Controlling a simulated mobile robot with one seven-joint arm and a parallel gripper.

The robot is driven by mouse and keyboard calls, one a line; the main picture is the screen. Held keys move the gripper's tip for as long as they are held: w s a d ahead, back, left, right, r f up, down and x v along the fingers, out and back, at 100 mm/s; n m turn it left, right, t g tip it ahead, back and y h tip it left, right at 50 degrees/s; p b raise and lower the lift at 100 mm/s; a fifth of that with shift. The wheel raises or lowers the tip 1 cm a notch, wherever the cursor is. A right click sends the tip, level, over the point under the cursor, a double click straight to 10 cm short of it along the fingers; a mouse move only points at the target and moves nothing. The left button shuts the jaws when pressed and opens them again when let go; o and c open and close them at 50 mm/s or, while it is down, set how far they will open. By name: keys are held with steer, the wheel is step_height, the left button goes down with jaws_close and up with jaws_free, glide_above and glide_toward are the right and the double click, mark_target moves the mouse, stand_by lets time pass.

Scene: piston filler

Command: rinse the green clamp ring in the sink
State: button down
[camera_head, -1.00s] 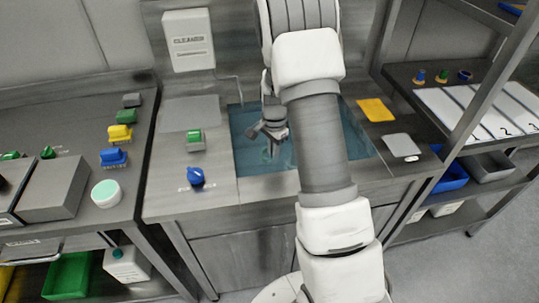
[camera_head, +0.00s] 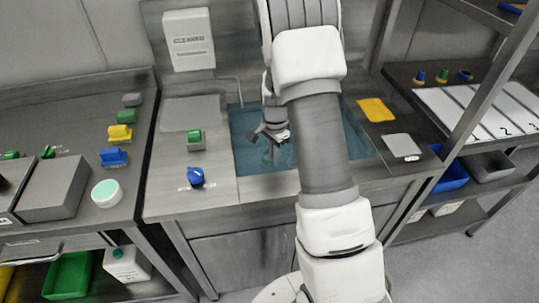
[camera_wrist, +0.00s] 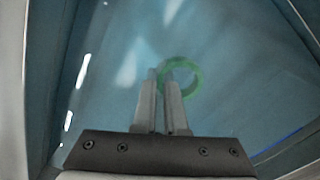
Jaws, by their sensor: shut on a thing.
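The green clamp ring (camera_wrist: 199,78) is held at my fingertips in the wrist view. My gripper (camera_wrist: 166,78) is shut on its near-left side, and the ring's opening shows by the right finger. In the head view my gripper (camera_head: 268,150) reaches down inside the sink (camera_head: 243,160), which has a blue-green inside. My arm hides the middle and part of the right of the sink. I cannot tell whether the ring touches the sink floor.
Left of the sink stand a blue knob (camera_head: 196,177) and a green-topped grey block (camera_head: 195,140). A yellow cloth-like sheet (camera_head: 376,110) and a pale plate (camera_head: 401,146) lie to the right. A white cleaner panel (camera_head: 189,40) is on the back wall. The sink walls surround my gripper.

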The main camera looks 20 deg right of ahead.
steer(key=shift+s, duration=0.25)
steer(key=shift+w, duration=0.25)
steer(key=shift+w+d+r, duration=0.1)
steer(key=shift+w, duration=0.25)
step_height(320, 180, up, 10)
steer(key=p, duration=0.7)
stand_by(0.6)
stand_by(1.0)
step_height(320, 180, up, 4)
steer(key=p, duration=0.3)
